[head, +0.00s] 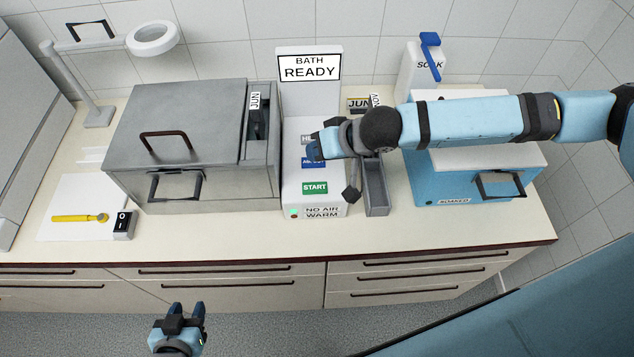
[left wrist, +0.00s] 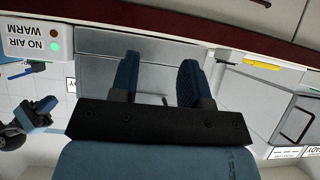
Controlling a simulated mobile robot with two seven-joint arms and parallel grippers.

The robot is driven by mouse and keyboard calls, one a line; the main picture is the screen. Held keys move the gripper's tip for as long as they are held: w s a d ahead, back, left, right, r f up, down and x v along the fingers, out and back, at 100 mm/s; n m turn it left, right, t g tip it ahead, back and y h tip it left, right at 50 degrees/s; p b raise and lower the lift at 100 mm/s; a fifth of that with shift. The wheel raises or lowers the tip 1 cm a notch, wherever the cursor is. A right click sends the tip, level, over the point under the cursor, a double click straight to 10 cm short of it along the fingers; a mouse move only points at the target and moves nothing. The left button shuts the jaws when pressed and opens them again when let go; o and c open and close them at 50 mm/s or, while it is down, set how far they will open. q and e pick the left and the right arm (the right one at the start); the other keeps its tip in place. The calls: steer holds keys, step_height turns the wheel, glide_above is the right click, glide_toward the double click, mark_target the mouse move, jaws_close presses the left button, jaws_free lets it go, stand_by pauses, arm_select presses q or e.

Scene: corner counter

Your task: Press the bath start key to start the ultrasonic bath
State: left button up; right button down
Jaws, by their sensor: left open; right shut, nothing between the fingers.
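The green START key (head: 314,188) is on the front of the white bath control column (head: 291,185) and is uncovered. Above it are a blue key (head: 313,163) and a grey key (head: 306,137), both partly hidden by my right gripper (head: 315,151). That gripper is shut and empty, its tips at the blue key; I cannot tell whether they touch it. The column's sign (head: 310,67) reads BATH READY. The grey metal bath (head: 215,120) stands left of the column, lid closed. My left gripper (head: 187,312) is open and empty, low before the counter; its fingers also show in the left wrist view (left wrist: 158,82).
A plate (head: 322,212) below START reads NO AIR WARM beside small green and red lights. A narrow grey tray (head: 377,190) and a blue box (head: 440,185) stand to the right. A yellow tool (head: 78,218) and black switch (head: 123,225) lie left.

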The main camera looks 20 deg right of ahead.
steer(key=shift+f, duration=0.1)
steer(key=b, duration=0.7)
glide_above(316, 185)
step_height(316, 185, down, 7)
steer(key=shift+s+r, duration=0.1)
steer(key=shift+r, duration=0.1)
steer(key=shift+f, duration=0.4)
steer(key=shift+d+f, duration=0.1)
steer(key=shift+f, duration=0.5)
stand_by(0.8)
